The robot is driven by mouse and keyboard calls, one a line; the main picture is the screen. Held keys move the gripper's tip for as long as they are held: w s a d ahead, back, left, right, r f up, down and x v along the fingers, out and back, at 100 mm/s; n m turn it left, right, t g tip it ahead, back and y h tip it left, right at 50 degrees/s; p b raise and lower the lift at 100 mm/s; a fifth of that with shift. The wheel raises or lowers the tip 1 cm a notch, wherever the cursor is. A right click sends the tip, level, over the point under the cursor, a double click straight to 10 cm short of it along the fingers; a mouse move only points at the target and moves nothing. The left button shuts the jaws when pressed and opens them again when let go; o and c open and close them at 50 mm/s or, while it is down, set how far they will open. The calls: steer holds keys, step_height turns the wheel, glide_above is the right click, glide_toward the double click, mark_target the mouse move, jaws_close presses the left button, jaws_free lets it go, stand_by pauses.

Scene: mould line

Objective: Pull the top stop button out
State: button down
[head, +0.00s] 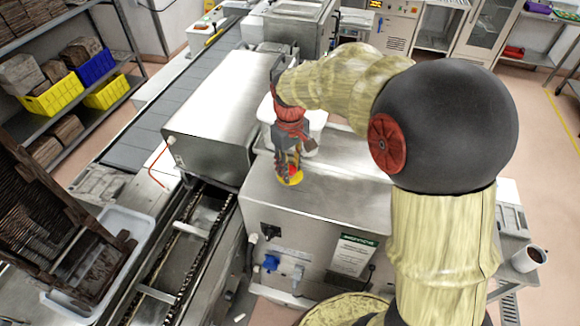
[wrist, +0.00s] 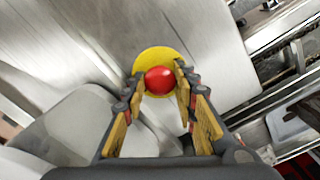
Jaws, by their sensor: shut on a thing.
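The top stop button is a round red knob (wrist: 159,80) on a yellow disc (wrist: 150,59), seen in the wrist view between my fingertips. In the head view, the yellow disc (head: 291,180) shows on the top of the steel cabinet, near its left edge, with the button mostly hidden by my fingers. My gripper (head: 288,172) points down at it from above; its yellow-padded fingers also show in the wrist view (wrist: 160,90). The fingertips are shut on the red button, one at each side.
A steel cabinet (head: 330,215) carries the button. A conveyor housing (head: 225,110) and a chain track (head: 175,260) lie to its left. A white tub (head: 312,125) stands close behind my gripper. A grey tray (head: 135,225) with a brown rack is at lower left.

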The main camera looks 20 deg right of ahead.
steer(key=shift+w+r, duration=0.1)
steer(key=shift+r, duration=0.45)
steer(key=c, duration=1.4)
jaws_free()
steer(key=shift+r, duration=0.1)
steer(key=shift+r, duration=5.9)
